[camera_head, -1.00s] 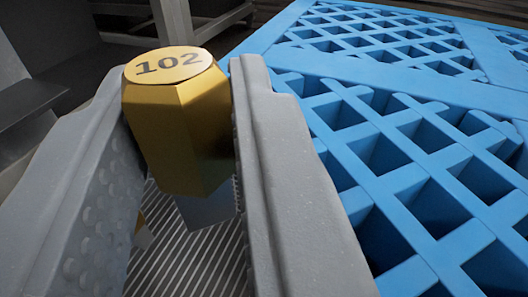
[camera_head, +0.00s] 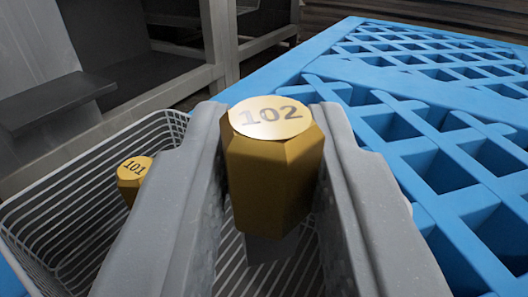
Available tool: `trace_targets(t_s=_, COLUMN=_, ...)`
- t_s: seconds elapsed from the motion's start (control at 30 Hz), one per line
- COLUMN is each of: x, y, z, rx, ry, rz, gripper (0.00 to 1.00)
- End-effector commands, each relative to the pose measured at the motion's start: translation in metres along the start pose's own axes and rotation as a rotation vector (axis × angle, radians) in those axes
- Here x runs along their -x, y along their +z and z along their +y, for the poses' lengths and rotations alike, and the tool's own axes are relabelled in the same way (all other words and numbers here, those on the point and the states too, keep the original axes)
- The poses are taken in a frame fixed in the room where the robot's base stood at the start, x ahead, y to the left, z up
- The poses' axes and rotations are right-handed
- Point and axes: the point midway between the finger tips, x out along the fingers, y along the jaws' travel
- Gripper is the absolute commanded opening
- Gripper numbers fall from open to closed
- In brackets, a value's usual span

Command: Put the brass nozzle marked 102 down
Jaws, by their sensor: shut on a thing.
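The brass nozzle marked 102 (camera_head: 272,165) is a hexagonal gold-coloured piece with a round, pale labelled top. It stands upright between the two grey fingers of my gripper (camera_head: 275,130), which is shut on it. The number on its top reads clearly. Below it I see a small grey part and the ribbed floor of a wire basket (camera_head: 62,172). My fingers hide much of the basket. I cannot tell how high the nozzle is above the basket floor.
A second brass nozzle marked 101 (camera_head: 133,178) is in the basket, left of my gripper. A blue lattice pallet (camera_head: 440,165) lies to the right and runs back. A grey metal frame (camera_head: 218,45) and a dark ledge (camera_head: 45,110) stand at the back left.

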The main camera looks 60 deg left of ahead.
Motion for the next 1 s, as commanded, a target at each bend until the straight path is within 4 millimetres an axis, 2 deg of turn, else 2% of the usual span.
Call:
trace_targets(t_s=0.03, x=0.001, y=0.007, z=-0.002, rx=0.001, ry=-0.001, rz=-0.008, gripper=0.00)
trace_targets(t_s=0.1, x=0.001, y=0.008, z=-0.003, rx=0.001, ry=-0.001, rz=-0.009, gripper=0.00)
trace_targets(t_s=0.13, x=0.001, y=0.008, z=-0.003, rx=0.001, ry=-0.001, rz=-0.009, gripper=0.24)
trace_targets(t_s=0.2, x=0.001, y=0.009, z=-0.003, rx=0.001, ry=-0.001, rz=-0.010, gripper=0.43)
trace_targets(t_s=0.57, x=0.002, y=0.011, z=-0.004, rx=-0.001, ry=-0.002, rz=-0.017, gripper=0.43)
trace_targets(t_s=0.73, x=0.002, y=0.001, z=-0.004, rx=-0.002, ry=-0.001, rz=-0.017, gripper=0.43)
trace_targets(t_s=1.0, x=0.044, y=-0.007, z=-0.001, rx=-0.004, ry=0.003, rz=-0.011, gripper=0.43)
